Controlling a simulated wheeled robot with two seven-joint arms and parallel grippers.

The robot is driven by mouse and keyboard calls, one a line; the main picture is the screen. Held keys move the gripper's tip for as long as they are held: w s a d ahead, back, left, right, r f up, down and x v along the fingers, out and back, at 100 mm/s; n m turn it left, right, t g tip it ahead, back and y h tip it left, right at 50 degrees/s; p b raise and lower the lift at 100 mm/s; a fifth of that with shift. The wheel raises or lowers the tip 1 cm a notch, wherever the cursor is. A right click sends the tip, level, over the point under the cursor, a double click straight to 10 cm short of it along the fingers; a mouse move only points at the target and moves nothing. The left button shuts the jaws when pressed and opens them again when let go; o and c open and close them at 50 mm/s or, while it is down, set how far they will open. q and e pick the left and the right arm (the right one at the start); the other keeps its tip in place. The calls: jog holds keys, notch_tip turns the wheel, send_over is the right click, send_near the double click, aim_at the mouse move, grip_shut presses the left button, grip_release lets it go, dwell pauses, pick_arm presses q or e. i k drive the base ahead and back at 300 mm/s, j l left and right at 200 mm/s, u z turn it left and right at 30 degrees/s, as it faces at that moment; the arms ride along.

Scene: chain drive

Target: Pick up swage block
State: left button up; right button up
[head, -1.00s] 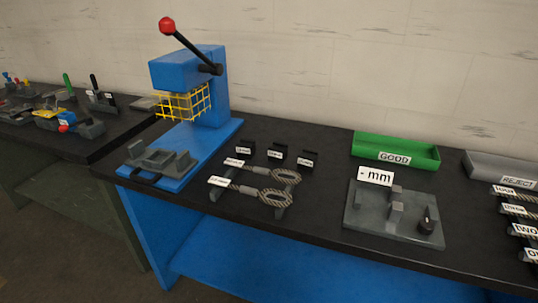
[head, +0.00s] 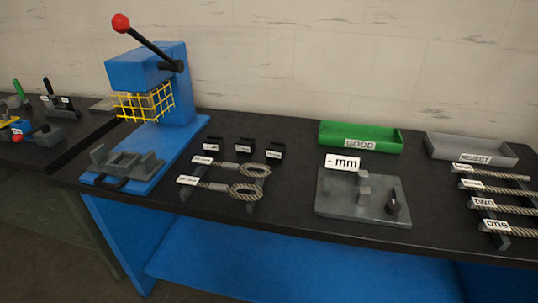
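Three small black blocks with white labels stand in a row on the dark bench: a left one (head: 213,145), a middle one (head: 245,146) and a right one (head: 275,151). Their labels are too small to read, so I cannot tell which, if any, is the swage block. A grey slotted block or fixture (head: 128,163) sits on the blue base of the lever press (head: 150,75). Neither gripper is in view.
Two looped ropes (head: 250,170) lie on supports before the blocks. A grey gauge plate (head: 335,200), a green GOOD tray (head: 360,136), a grey REJECT tray (head: 472,150) and labelled rope pieces (head: 500,208) are to the right. A second bench (head: 60,150) is at left.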

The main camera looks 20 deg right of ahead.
aim_at(245, 147)
jog(key=z, duration=0.25)
jog(key=i+j+z, duration=0.25)
jog(key=j+z, duration=0.3)
jog(key=i+j+z, duration=0.1)
jog(key=j+z, duration=0.15)
jog(key=j, duration=0.2)
